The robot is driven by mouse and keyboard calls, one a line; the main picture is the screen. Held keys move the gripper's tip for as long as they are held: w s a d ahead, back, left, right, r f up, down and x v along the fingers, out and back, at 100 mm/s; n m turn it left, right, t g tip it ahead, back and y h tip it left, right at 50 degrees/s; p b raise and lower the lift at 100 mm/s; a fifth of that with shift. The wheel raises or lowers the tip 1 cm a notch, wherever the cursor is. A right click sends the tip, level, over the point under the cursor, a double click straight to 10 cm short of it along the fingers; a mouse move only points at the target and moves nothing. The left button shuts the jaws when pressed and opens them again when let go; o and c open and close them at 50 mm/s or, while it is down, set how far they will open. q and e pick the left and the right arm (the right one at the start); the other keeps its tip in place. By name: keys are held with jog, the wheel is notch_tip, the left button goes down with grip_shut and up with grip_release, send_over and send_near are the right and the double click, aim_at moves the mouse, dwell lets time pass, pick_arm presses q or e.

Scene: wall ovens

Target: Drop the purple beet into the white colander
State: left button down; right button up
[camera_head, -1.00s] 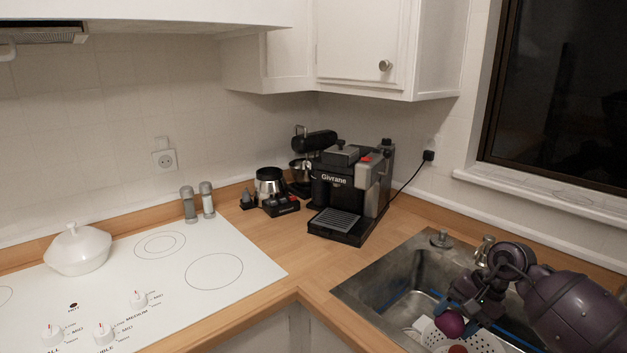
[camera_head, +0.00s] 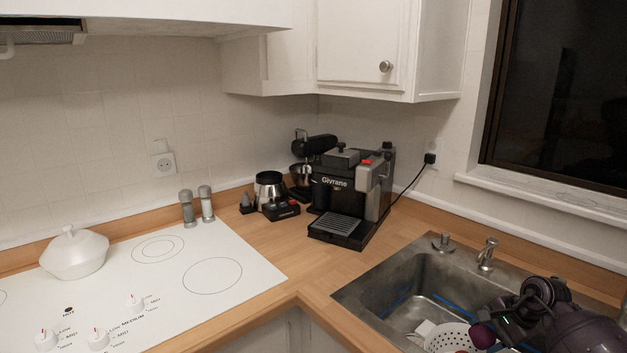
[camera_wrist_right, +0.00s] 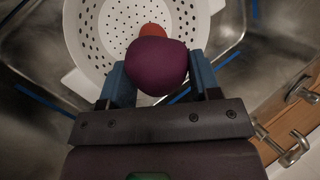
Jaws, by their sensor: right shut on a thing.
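The purple beet (camera_wrist_right: 156,66) is between the fingers of my right gripper (camera_wrist_right: 158,84), which is shut on it. In the head view the beet (camera_head: 483,335) shows at the lower right, partly hidden by my right gripper (camera_head: 500,330). The white colander (camera_wrist_right: 90,40) with round holes sits in the sink; in the wrist view the beet is in front of its near part. Something red-orange (camera_wrist_right: 152,30) shows behind the beet, inside the colander. The colander (camera_head: 447,337) is partly cut off by the head view's lower edge. My left gripper is not in view.
The metal sink (camera_head: 410,287) has a faucet (camera_head: 487,254) at its back rim. A black coffee machine (camera_head: 350,195) stands left of the sink. A white cooktop (camera_head: 240,255) with a white lidded pot (camera_head: 75,252) is at the left.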

jog(key=shift+f, duration=1.05)
jog(key=o, duration=1)
jog(key=shift+o, duration=0.2)
jog(key=shift+r, duration=0.1)
jog(key=v, duration=1)
jog(key=shift+d+r+b, duration=0.15)
jog(key=shift+r+b, duration=0.15)
jog(key=shift+r, duration=0.05)
jog(key=shift+s, duration=0.1)
